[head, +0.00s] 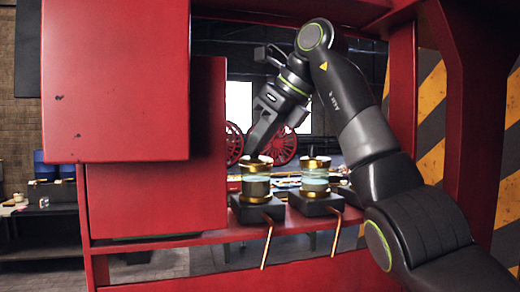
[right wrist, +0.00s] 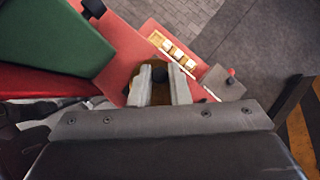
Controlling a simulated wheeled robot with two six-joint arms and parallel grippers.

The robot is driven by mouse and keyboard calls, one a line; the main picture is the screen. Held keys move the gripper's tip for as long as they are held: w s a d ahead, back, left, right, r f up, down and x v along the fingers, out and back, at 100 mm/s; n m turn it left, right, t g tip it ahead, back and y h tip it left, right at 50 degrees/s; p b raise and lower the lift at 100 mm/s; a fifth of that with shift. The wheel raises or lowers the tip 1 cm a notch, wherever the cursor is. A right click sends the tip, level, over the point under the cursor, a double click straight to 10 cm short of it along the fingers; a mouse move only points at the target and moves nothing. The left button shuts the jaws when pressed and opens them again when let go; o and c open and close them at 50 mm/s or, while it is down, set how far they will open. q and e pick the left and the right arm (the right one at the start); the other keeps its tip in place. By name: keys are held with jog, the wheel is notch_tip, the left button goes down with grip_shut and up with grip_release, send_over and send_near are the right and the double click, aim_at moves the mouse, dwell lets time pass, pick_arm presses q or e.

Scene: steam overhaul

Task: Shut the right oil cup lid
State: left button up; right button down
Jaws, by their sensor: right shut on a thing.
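Two oil cups of glass and brass stand on dark blocks on a red ledge in the head view. The left-hand cup (head: 256,187) is under my right gripper (head: 252,150); the right-hand cup (head: 315,180) stands apart from it. Brass tops the left-hand cup, and the fingertips reach down to it. The right-hand cup has a brass top with a dark knob. In the right wrist view, a round brass lid (right wrist: 159,70) with a dark knob sits between the fingers (right wrist: 161,90), which are shut on it. The fingers hide part of it, so its seating is unclear. My left gripper is out of view.
Red panels (head: 115,85) stand close on the left. A red post (head: 402,95) is behind my right arm. Copper pipes (head: 267,245) hang below the cups. A grey block with a red knob (right wrist: 231,72) lies right of the fingers in the wrist view.

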jog(key=shift+w+f+g, duration=0.15)
jog(key=shift+w+g, duration=0.05)
jog(key=shift+g, duration=0.3)
dwell(0.5)
jog(key=c, duration=1.4)
grip_release()
jog(key=shift+a, duration=0.1)
jog(key=shift+o, duration=0.2)
